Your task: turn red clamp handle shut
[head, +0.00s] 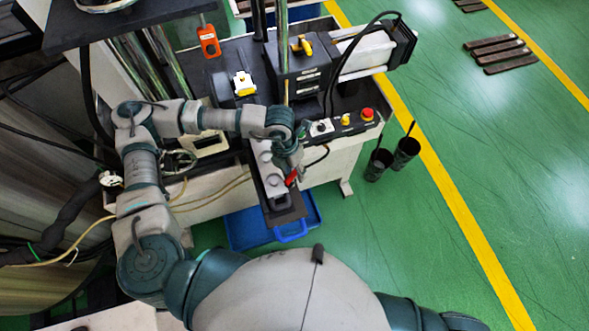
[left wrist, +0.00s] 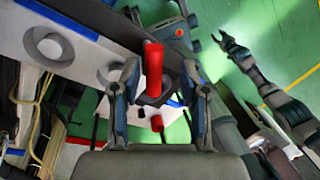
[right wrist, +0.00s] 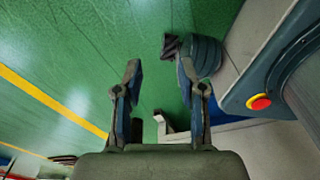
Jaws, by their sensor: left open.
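The red clamp handle (head: 291,179) shows as a small red piece beside my left gripper (head: 291,165) in the head view, partly hidden by it. In the left wrist view the handle (left wrist: 154,70) is a red bar between the two spread fingers of my left gripper (left wrist: 160,88). The fingers stand apart on either side, and I see no clear contact. A second small red piece (left wrist: 157,123) shows lower between the fingers. My right gripper (right wrist: 158,75) is open and empty over the green floor; it also shows in the left wrist view (left wrist: 226,42).
A red emergency button (head: 367,113) and a yellow knob (head: 345,119) sit on the machine's edge. A blue tray (head: 246,231) lies below the clamp. Two dark cups (head: 405,151) stand on the floor to the right. The floor beyond them is mostly clear.

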